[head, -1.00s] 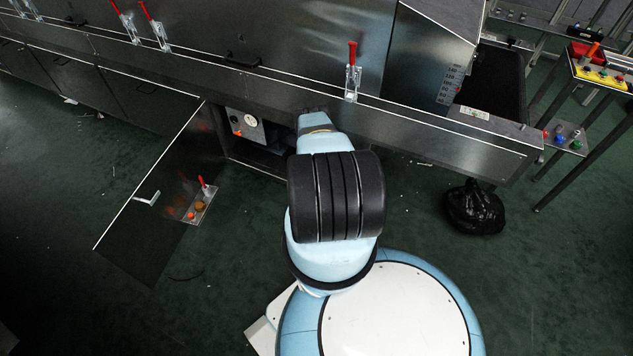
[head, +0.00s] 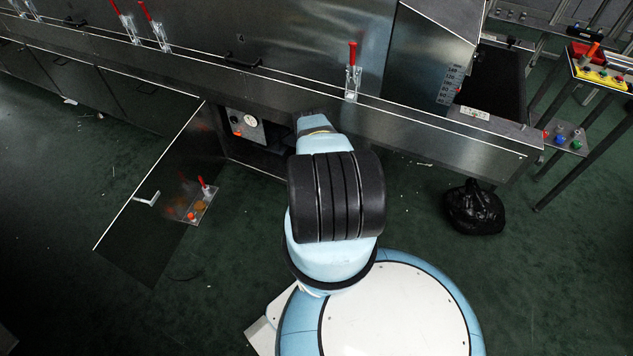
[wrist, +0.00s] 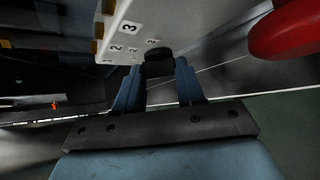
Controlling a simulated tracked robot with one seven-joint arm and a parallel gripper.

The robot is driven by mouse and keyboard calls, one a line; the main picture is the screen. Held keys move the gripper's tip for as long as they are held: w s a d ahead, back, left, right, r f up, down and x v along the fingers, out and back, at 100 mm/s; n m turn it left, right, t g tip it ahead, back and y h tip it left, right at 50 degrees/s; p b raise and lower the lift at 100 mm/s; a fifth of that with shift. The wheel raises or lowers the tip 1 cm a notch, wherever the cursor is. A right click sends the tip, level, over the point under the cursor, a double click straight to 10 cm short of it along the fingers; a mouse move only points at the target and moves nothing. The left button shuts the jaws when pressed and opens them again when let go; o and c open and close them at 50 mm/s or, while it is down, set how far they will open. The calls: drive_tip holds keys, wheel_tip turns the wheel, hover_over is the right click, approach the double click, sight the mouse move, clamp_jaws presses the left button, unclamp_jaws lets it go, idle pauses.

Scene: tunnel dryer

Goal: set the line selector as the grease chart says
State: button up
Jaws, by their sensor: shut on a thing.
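In the wrist view, my gripper (wrist: 159,78) has its two blue fingers on either side of a black selector knob (wrist: 158,66) and is shut on it. The knob sits at the lower edge of a white plate (wrist: 150,22) printed with the numbers 1, 2 and 3. Which number the knob points to cannot be told. In the head view, my gripper is hidden inside the low opening (head: 262,160) of the dryer, beyond my arm. I cannot make out a grease chart in either view.
A large red rounded thing (wrist: 288,30) is close on the right in the wrist view. A white panel with a gauge (head: 246,126) shows in the opening's left side. An open dark door (head: 160,235) lies at left. A black bag (head: 473,208) sits on the floor at right.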

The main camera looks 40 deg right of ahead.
drive_tip(key=shift+m+t, duration=0.3)
drive_tip(key=shift+t, duration=0.1)
drive_tip(key=o, duration=1)
drive_tip(key=shift+o, duration=0.2)
drive_tip(key=shift+s, duration=0.15)
drive_tip(key=v, duration=1.3)
drive_tip(key=shift+s, duration=0.2)
drive_tip(key=shift+a+r, duration=0.1)
drive_tip(key=shift+r, duration=0.05)
